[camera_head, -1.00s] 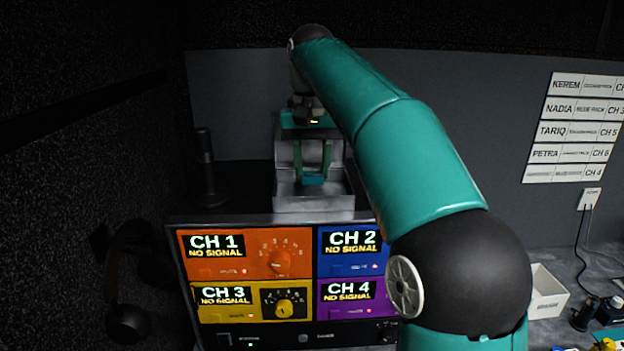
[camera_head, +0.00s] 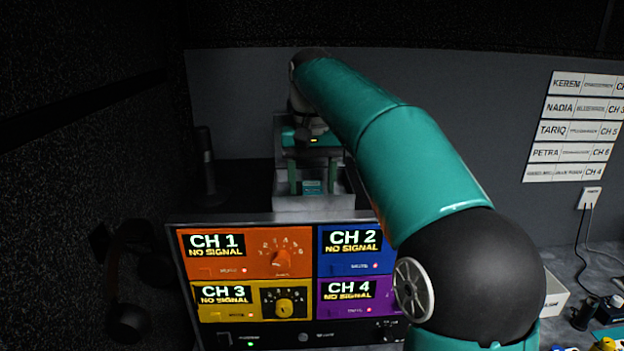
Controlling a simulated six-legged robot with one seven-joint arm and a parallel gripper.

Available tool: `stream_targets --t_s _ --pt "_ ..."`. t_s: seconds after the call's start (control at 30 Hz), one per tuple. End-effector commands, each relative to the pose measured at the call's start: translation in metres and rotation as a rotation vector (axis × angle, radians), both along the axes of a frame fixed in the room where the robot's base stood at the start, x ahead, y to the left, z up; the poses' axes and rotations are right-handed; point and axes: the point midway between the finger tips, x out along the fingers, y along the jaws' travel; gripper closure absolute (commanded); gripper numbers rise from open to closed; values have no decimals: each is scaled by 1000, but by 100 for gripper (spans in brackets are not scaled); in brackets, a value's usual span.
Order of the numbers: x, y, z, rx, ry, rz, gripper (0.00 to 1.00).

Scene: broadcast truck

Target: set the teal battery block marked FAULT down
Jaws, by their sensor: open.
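A small teal block (camera_head: 312,187), taken to be the battery block, sits low in the grey open-topped holder (camera_head: 315,203) behind the channel panel. Its marking is too small to read. My gripper (camera_head: 314,182) points down over the holder. Its fingers are spread, one to each side of the block, with a visible gap. The block's underside is hidden by the holder's front wall, so I cannot see what it rests on.
The channel panel (camera_head: 283,285) stands in front of the holder. A dark upright cylinder (camera_head: 206,160) is left of the holder. A white box (camera_head: 555,295) and small items lie on the right counter. A name board (camera_head: 574,128) hangs on the wall.

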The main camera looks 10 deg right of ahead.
Motion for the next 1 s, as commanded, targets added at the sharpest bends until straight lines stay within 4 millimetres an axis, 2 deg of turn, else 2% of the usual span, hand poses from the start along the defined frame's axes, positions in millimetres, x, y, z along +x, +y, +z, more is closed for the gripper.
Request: stream_targets --t_s 0.2,0.5,0.63,0.8,1.0 --pt "1 0 10 1 -1 0 43" --pt "1 0 55 0 -3 1 43" --pt "1 0 69 0 -2 1 43" --pt "0 0 77 0 -1 0 43" --pt "0 0 78 0 0 0 43"
